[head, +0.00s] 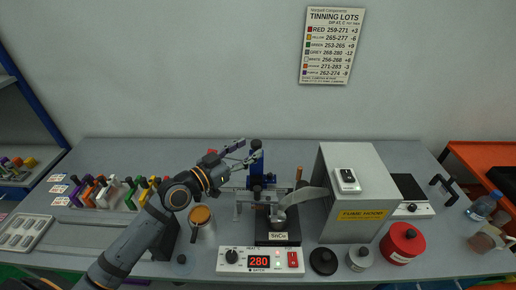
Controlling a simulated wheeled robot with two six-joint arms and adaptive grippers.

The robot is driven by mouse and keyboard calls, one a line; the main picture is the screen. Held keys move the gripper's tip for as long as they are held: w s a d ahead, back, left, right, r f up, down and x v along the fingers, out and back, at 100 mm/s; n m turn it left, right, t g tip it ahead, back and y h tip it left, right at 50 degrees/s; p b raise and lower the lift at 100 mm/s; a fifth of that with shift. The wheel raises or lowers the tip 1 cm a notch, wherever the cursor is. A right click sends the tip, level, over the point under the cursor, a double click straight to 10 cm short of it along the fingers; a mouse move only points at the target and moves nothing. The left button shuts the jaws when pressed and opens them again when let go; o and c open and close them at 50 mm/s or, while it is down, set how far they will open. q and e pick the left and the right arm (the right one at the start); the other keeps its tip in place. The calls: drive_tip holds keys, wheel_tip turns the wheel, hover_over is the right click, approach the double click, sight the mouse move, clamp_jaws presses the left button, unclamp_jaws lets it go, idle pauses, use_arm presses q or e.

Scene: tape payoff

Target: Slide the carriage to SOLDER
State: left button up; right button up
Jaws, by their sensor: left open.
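The carriage (257,166) is a blue upright block with dark knobs, standing on a light horizontal rail (284,187) at the middle of the bench. A dark station (279,239) with a partly unreadable white label, perhaps SOLDER, stands in front and to the right, with a round metal ladle or pot (278,219) on it. My left gripper (247,151) is open, its fingers pointing right just beside the carriage's upper part. I cannot tell whether it touches the carriage. My right gripper is not in view.
A grey fume hood (352,197) stands right of the rail. A controller (260,261) reading 280 sits at the front edge. Coloured-handled tools (112,191) stand at left; a red canister (403,241) at right.

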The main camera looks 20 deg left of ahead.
sight(252, 146)
use_arm(q)
drive_tip(key=shift+w+d+r, duration=0.15)
drive_tip(key=shift+w+d, duration=0.1)
drive_tip(key=shift+w, duration=0.3)
drive_tip(key=shift+w+d+r, duration=0.1)
drive_tip(key=shift+w+d, duration=0.1)
drive_tip(key=shift+w, duration=0.1)
drive_tip(key=shift+p+x, duration=0.35)
drive_tip(key=shift+x, duration=0.75)
drive_tip(key=shift+w+d, duration=0.1)
drive_tip(key=c, duration=1.1)
clamp_jaws()
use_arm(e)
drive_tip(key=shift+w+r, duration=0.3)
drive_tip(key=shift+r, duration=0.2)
use_arm(q)
drive_tip(key=shift+f, duration=0.2)
